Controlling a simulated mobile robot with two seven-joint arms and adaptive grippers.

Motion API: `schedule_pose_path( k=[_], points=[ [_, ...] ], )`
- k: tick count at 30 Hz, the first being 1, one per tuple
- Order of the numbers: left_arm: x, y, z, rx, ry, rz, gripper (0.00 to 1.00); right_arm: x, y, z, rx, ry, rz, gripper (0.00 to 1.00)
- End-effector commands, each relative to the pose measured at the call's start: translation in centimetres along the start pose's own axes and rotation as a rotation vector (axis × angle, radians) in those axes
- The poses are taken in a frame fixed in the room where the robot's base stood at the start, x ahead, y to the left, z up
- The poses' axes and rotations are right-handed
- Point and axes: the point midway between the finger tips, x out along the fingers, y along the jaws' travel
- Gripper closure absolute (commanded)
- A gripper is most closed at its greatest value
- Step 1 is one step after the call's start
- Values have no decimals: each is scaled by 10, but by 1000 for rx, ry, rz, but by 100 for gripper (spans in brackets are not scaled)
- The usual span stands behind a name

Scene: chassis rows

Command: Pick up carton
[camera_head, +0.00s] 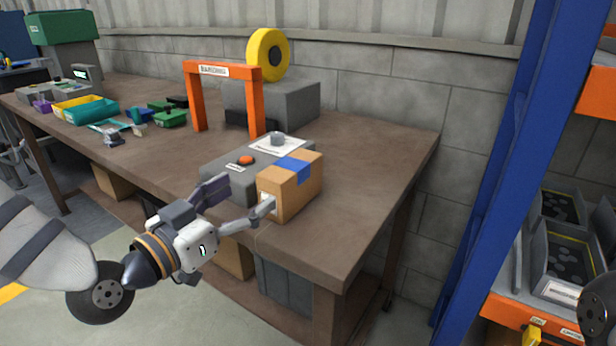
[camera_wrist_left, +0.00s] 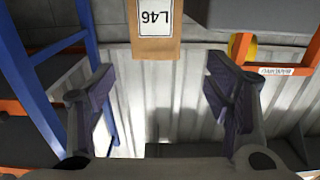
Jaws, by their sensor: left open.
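The carton (camera_head: 290,191) is a brown box with blue tape over its top and a white label on its near-left side. It is at the right end of a grey machine on the workbench. In the left wrist view the carton (camera_wrist_left: 155,48) shows at the top middle, its label reading "L46" upside down. My left gripper (camera_head: 246,194) is open and empty at the bench's front edge. One finger is near the carton's labelled side; I cannot tell whether they touch. In the wrist view the carton appears between and above the spread fingers.
The grey machine (camera_head: 218,170) with an orange button is beside the carton. An orange arch (camera_head: 194,97) and a yellow reel (camera_head: 254,51) stand behind. Trays (camera_head: 94,112) lie on the left. The bench (camera_head: 369,190) is clear right of the carton. A blue rack post (camera_head: 494,170) stands right.

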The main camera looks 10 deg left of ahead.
Motion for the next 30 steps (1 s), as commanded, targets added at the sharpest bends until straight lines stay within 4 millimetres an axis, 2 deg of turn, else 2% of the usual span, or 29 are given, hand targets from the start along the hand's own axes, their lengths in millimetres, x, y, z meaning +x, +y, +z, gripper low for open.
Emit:
schedule_pose_path(
  k=[6, 11, 18, 21, 26, 27, 30],
  points=[
    [45, 0, 2, 3, 3, 1, 28, 13, 1, 7, 0, -35, 2, 100],
    [67, 0, 0, 3, 3, 1, 28, 16, 1, 9, 0, -44, 3, 100],
    [111, 1, 0, 2, 2, 0, 28, 24, 1, 12, -1, -61, 4, 100],
    [119, 1, -1, 2, 3, 0, 28, 24, 1, 12, -1, -63, 4, 100],
    [119, 1, -3, 2, 4, 0, 28, 24, 1, 12, -1, -62, 4, 100],
    [119, 1, -3, 2, 4, 0, 31, 24, 1, 12, -1, -61, 4, 100],
    [119, 1, -3, 2, 4, 0, 53, 24, 1, 12, -1, -61, 4, 100]
  ],
)
